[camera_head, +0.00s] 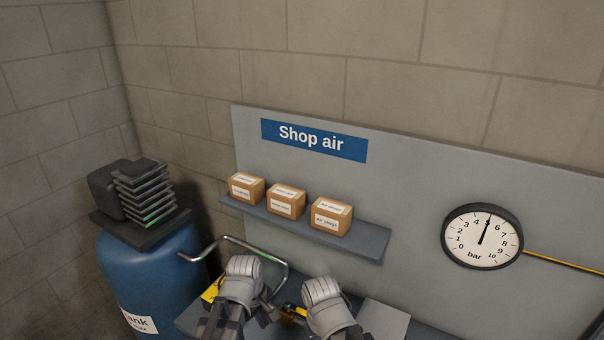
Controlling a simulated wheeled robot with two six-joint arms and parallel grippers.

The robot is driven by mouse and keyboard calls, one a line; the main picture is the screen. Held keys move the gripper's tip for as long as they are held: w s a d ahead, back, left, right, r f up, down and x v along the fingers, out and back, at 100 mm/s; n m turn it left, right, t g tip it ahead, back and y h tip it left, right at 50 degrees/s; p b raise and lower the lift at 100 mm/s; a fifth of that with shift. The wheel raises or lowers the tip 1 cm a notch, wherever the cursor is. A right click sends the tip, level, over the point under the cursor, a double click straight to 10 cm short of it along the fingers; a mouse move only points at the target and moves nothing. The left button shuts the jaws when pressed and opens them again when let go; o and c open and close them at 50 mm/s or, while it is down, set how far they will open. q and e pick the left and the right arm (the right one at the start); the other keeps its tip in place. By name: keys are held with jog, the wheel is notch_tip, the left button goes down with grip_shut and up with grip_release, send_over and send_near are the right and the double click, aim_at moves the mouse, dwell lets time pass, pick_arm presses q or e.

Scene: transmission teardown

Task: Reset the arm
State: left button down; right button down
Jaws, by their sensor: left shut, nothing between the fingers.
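Two grey, jointed arm ends of mine rise from the bottom edge of the head view, side by side. My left gripper (242,284) is the one on the left, in front of the bench; it is shut with nothing in it. My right gripper (325,300) is a little to its right, and its fingertips cannot be made out. A gap with small yellow and dark parts lies between them. The lower parts of both arms are cut off by the picture's edge.
A blue tank (155,275) with a finned compressor head (140,192) stands at left, with a bent metal pipe (235,238) reaching right. A wall shelf (365,243) carries three cardboard boxes (286,202). A round bar gauge (481,237) reads about 5. A "Shop air" sign (313,140) hangs above.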

pick_arm(q)
jog(key=s+a+m+y, duration=0.1)
jog(key=s+a+m, duration=0.2)
jog(key=a+m, duration=0.5)
jog(key=s+d+f+m+b, duration=0.2)
jog(key=s+d, duration=0.1)
jog(key=d, duration=0.3)
jog(key=s+d+f+m+g+y+b, duration=0.1)
jog(key=s+d+f+m+b, duration=0.1)
jog(key=d, duration=0.4)
jog(key=shift+s+d+f+m+g, duration=0.15)
jog(key=shift+s+f+m+g, duration=0.15)
jog(key=shift+s+m, duration=0.25)
